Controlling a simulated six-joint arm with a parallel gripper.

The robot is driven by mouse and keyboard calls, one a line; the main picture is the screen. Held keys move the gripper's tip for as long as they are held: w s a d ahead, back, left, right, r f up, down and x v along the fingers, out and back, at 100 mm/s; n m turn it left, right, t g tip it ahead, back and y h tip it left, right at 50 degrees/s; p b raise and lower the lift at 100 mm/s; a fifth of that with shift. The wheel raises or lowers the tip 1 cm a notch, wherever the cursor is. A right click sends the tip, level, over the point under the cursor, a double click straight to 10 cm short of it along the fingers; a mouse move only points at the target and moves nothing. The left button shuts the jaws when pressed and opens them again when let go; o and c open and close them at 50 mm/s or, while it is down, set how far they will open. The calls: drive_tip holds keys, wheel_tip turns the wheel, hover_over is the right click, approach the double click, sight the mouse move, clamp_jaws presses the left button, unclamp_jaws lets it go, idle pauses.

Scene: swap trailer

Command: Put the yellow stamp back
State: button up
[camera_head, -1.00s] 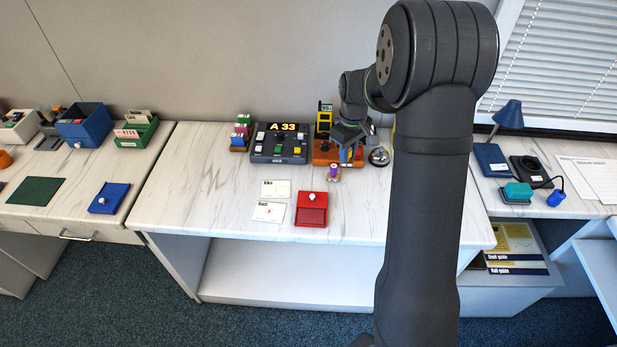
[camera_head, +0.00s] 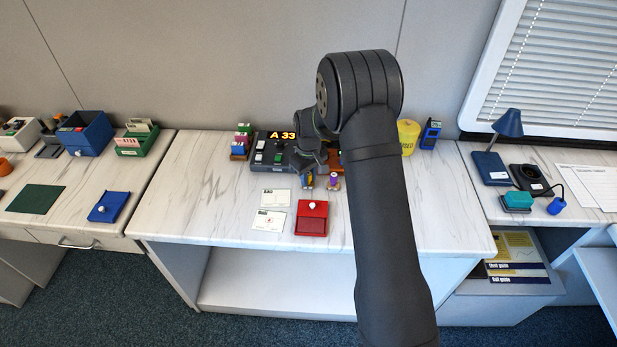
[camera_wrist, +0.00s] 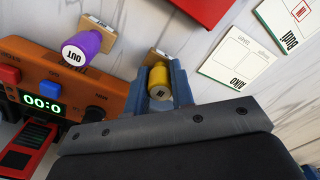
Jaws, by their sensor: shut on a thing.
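The yellow stamp (camera_wrist: 160,84) has a round yellow handle and a pale wooden base. In the wrist view my gripper (camera_wrist: 163,88) has its blue fingers on either side of the handle, shut on it. In the head view my gripper (camera_head: 308,180) is low over the middle table, just left of a purple stamp (camera_head: 333,182). The yellow stamp is small there and partly hidden, and I cannot tell whether its base touches the table. The purple stamp, marked OUT, also shows in the wrist view (camera_wrist: 82,47), upper left of the yellow one and apart from it.
An orange timer box (camera_wrist: 60,92) stands close to my gripper. Two cards (camera_head: 270,221) and a red stamp pad (camera_head: 311,219) lie in front. A rack with small coloured items (camera_head: 239,151) stands left of the dark counter display (camera_head: 262,160). The table's left part is clear.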

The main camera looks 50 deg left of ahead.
sight(309, 173)
drive_tip(key=shift+f, duration=0.3)
drive_tip(key=o, duration=0.8)
wheel_tip(309, 173, up, 12)
idle(0.4)
drive_tip(key=shift+f, duration=4.2)
drive_tip(key=shift+f, duration=0.1)
